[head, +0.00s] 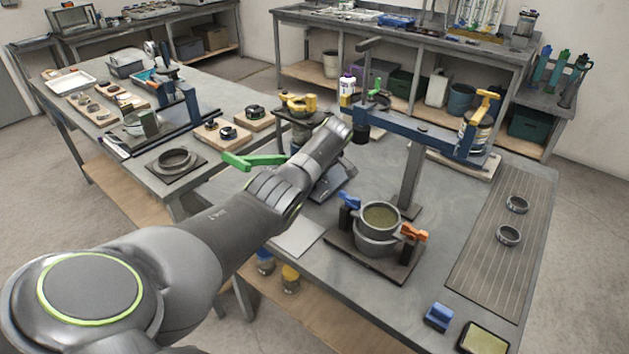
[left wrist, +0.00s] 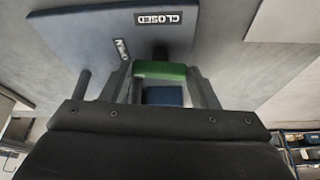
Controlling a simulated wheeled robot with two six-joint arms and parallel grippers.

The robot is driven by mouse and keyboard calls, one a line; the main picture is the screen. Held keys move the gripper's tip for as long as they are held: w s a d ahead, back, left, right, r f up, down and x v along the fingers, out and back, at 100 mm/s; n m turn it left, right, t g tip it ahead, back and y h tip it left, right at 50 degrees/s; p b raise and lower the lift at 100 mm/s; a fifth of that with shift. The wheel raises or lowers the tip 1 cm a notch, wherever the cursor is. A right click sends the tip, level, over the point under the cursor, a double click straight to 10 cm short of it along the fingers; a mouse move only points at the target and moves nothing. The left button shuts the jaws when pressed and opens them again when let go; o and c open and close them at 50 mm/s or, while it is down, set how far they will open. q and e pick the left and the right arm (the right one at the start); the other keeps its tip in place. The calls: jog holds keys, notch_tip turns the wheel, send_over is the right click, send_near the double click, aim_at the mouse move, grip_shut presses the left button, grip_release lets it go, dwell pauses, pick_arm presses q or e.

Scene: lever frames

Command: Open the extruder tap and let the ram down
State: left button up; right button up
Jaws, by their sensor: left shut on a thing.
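In the left wrist view my left gripper (left wrist: 160,72) is shut on a green handle (left wrist: 160,69). Beyond it is a blue-grey plate (left wrist: 85,30) with a CLOSED label (left wrist: 158,18) and a slanted, reversed OPEN label (left wrist: 121,49). A dark stem shows just beyond the handle, below CLOSED. In the head view a green lever (head: 250,160) sticks out left from behind my left arm, which hides my gripper tips. I cannot tell which part is the ram. My right gripper is not in view.
A blue beam (head: 435,137) on a grey post stands right of my arm, with a yellow-handled canister (head: 478,130) at its right end. A pot (head: 379,238) with blue and orange clamps stands in front. A slatted mat (head: 490,255) lies at right with two rings.

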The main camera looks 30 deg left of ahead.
pick_arm(q)
jog(key=shift+w+n+g+b, duration=0.1)
jog(key=shift+n+g+b, duration=0.2)
jog(key=shift+n+b, duration=0.55)
jog(key=o, duration=1)
jog(key=shift+d+r, duration=0.1)
jog(key=shift+r, duration=0.15)
jog(key=b+v, duration=0.1)
jog(key=v, duration=1.6)
jog(key=shift+w+f, duration=0.1)
